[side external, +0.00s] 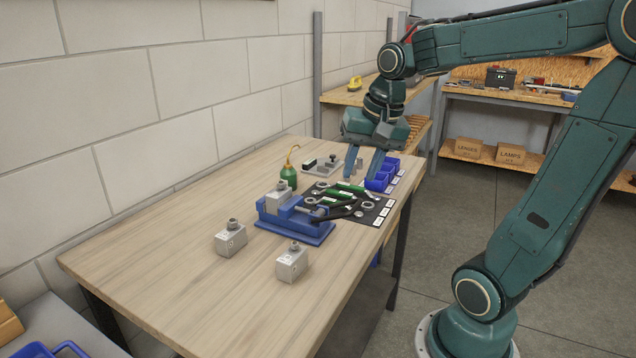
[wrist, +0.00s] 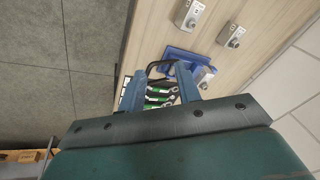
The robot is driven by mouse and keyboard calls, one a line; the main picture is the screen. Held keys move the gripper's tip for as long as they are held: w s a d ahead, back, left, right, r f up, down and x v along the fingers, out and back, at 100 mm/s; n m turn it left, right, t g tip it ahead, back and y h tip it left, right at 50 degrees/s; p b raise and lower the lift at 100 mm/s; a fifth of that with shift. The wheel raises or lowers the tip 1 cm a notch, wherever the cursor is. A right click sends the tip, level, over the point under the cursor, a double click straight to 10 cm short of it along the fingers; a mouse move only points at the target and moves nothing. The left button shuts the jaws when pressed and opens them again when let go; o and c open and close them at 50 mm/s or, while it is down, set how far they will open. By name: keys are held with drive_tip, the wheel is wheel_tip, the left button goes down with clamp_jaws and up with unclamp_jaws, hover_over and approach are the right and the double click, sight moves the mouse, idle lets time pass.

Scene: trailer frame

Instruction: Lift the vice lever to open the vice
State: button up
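The blue vice (side external: 292,234) sits on the wooden workbench, with a grey metal block (side external: 277,200) in its jaws. Its black lever (side external: 335,215) extends to the right, low over the dark tool mat. In the wrist view the blue vice (wrist: 180,53) shows beyond the fingertips, and a dark curved bar, probably the lever, shows between them. My gripper (side external: 362,175) points down above the far right part of the bench, behind the lever in the side view. Its two blue fingers are apart with nothing between them; it also shows open in the wrist view (wrist: 161,70).
Two loose grey blocks (side external: 231,239) (side external: 292,263) stand in front of the vice. A green oil can (side external: 288,178) stands behind it. The dark mat (side external: 380,213) holds wrenches and rings. Blue bins (side external: 377,181) sit near the fingers. The bench's near left is clear.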

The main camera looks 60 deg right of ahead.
drive_tip(key=s+a+n+t, duration=0.2)
drive_tip(key=s+a+n, duration=0.4)
drive_tip(key=a+n, duration=0.3)
drive_tip(key=shift+a+f+n, duration=0.25)
drive_tip(key=shift+a+n, duration=0.15)
drive_tip(key=shift+a, duration=0.25)
drive_tip(key=shift+s, duration=0.1)
drive_tip(key=r+m+g, duration=0.1)
drive_tip(key=m+g, duration=0.5)
drive_tip(key=m, duration=1.1)
hover_over(357, 203)
drive_tip(key=shift+w+y, duration=0.3)
drive_tip(key=shift+w, duration=0.15)
drive_tip(key=f, duration=1.3)
drive_tip(key=shift+s+f, duration=0.35)
drive_tip(key=shift+s, duration=0.05)
